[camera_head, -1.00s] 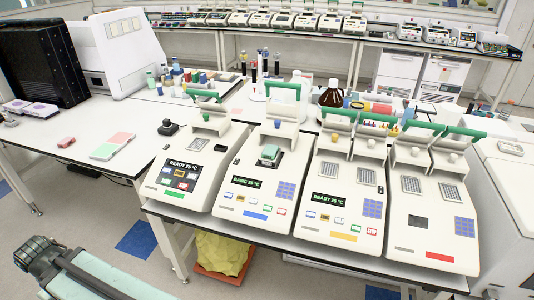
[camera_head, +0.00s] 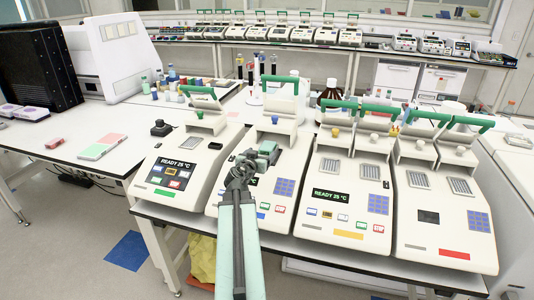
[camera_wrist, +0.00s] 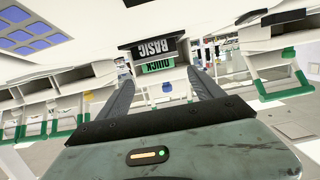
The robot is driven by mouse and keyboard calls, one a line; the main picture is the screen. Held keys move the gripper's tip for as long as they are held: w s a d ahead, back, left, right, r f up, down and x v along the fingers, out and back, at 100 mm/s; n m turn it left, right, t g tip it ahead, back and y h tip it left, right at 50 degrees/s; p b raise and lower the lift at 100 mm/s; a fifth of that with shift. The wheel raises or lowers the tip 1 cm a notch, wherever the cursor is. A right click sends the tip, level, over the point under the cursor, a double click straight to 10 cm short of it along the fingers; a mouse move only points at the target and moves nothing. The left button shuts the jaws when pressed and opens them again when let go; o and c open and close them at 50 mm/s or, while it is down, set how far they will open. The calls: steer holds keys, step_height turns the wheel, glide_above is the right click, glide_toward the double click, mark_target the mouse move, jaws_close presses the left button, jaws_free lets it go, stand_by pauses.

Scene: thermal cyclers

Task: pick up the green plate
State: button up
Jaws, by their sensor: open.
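The green plate (camera_head: 268,147) sits on the block of the second thermal cycler from the left (camera_head: 225,198) in the head view. My gripper (camera_head: 252,158) is right at the plate's near left side, and its jaws partly cover it. I cannot tell whether they touch it. In the wrist view my gripper (camera_wrist: 163,82) is open, with one finger on each side. Between and beyond the fingers is a black panel reading BASIC (camera_wrist: 158,49), with a green lettered strip below it. I cannot tell whether that strip belongs to the plate.
Other cyclers with raised green-handled lids stand close on both sides, including a READY one at left (camera_head: 172,172) and one at right (camera_head: 345,200). A brown bottle (camera_head: 330,97) and a tube stand are behind. A pink and green pad (camera_head: 103,147) lies on the left bench.

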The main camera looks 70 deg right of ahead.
mark_target(267, 147)
steer(key=d, duration=0.2)
steer(key=shift+w+d+f, duration=0.1)
steer(key=shift+d+f, duration=0.2)
steer(key=d, duration=0.3)
steer(key=d+b, duration=0.1)
steer(key=d, duration=0.1)
steer(key=shift+d+f, duration=0.1)
steer(key=shift+f, duration=0.3)
steer(key=shift+c, duration=0.3)
steer(key=c, duration=1.4)
steer(key=shift+r, duration=0.15)
step_height(267, 147, up, 10)
steer(key=p, duration=1)
